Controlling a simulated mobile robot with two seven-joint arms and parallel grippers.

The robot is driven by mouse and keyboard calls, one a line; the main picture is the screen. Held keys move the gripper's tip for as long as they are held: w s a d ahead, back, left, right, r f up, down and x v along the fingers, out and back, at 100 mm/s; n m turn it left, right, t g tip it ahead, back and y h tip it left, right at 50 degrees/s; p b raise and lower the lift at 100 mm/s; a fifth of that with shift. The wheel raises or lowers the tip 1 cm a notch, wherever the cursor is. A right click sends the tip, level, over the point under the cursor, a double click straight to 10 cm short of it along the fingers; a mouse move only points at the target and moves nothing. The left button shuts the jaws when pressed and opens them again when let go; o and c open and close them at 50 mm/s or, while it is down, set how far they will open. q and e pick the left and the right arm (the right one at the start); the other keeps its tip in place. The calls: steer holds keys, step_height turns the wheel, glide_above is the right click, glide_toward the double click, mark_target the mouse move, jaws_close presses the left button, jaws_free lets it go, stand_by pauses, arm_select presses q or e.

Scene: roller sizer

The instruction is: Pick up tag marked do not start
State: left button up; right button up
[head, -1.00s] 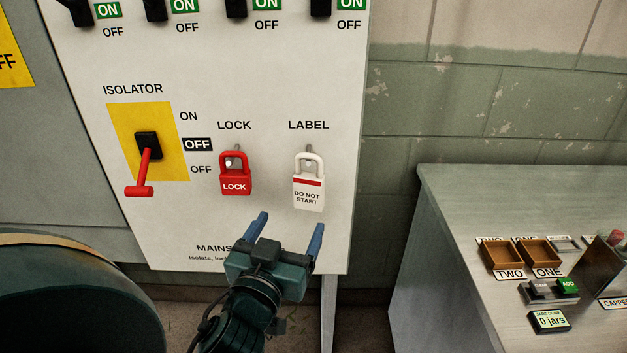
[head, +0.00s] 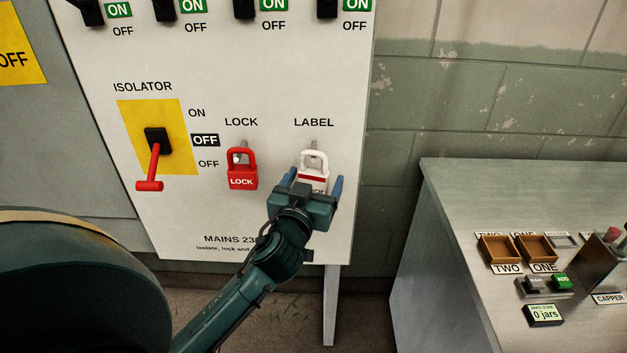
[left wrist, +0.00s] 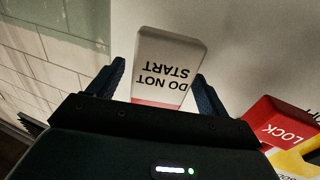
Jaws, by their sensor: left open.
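The white tag marked DO NOT START (head: 313,170) hangs on a peg under the word LABEL on the white panel. My left gripper covers its lower part in the head view. In the left wrist view the tag (left wrist: 168,65) shows upside down between the two fingers. My left gripper (head: 313,187) is open, with one finger on each side of the tag; it also shows in the left wrist view (left wrist: 158,80). I cannot tell whether either finger touches the tag. My right gripper is not in view.
A red padlock marked LOCK (head: 242,170) hangs just left of the tag, and also shows in the left wrist view (left wrist: 282,130). The red isolator handle (head: 152,167) is further left. A grey bench (head: 450,200) with wooden trays (head: 498,249) stands to the right.

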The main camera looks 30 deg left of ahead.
arm_select(q)
steer(key=shift+c, duration=0.4)
steer(key=c, duration=1.1)
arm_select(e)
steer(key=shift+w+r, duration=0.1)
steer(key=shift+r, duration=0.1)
